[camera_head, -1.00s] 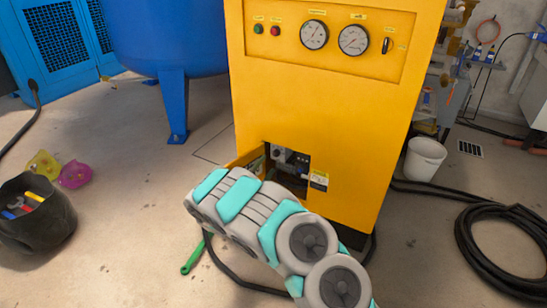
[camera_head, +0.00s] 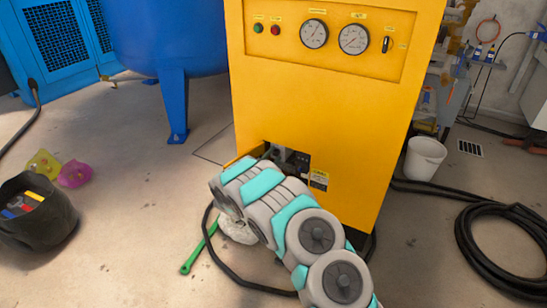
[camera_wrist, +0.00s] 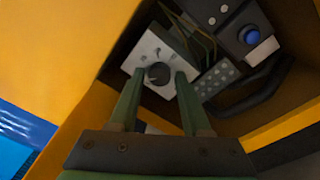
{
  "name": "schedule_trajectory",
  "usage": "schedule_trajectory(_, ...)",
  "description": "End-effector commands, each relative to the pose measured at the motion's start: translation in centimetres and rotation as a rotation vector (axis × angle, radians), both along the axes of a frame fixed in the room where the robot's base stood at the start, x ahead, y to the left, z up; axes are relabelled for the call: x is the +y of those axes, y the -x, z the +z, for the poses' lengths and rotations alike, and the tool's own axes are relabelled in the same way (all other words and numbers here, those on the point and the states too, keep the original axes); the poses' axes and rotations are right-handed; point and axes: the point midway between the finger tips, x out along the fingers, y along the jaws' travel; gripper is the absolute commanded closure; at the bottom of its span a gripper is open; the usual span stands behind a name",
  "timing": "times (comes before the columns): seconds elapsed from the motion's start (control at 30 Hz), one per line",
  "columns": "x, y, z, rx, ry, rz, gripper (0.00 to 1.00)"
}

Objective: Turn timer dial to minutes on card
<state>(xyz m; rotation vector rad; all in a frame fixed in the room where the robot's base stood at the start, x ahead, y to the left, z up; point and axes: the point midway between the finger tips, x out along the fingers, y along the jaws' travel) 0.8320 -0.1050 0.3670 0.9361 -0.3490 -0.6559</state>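The timer dial (camera_wrist: 158,74) is a round black knob on a pale square plate inside the cabinet's recess in the wrist view. My gripper (camera_wrist: 159,74) is open, its two green fingers pointing at the plate with the dial between their tips in the picture. Gaps show beside the knob; whether the tips reach its depth I cannot tell. In the head view my arm hides the gripper and dial at the recess (camera_head: 291,156). A small yellow and white label (camera_head: 319,180) is right of the recess; its print is unreadable, and I cannot tell whether it is the card.
The yellow cabinet (camera_head: 330,105) has gauges above. Inside the recess, a blue button (camera_wrist: 252,36) and a grey multi-hole block (camera_wrist: 215,80) sit right of the dial. A black hose (camera_head: 485,240), white bucket (camera_head: 424,158), black tool bucket (camera_head: 40,235) and green-handled tool (camera_head: 195,255) are on the floor.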

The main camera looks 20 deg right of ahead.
Motion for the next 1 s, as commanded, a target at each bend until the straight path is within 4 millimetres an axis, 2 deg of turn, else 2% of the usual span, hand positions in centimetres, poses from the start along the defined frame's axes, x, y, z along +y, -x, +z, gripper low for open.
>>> schedule_trajectory(0.07, 0.0, 0.0, 0.0, 0.0, 0.0, 0.0, 0.62)
schedule_trajectory(0.4, 0.0, 0.01, -0.02, 0.0, 0.0, 0.0, 1.0)
schedule_trajectory(0.77, -0.01, 0.01, -0.06, 0.008, 0.008, -0.001, 1.0)
schedule_trajectory(1.0, -0.11, -0.02, -0.14, 0.073, 0.074, -0.001, 1.0)
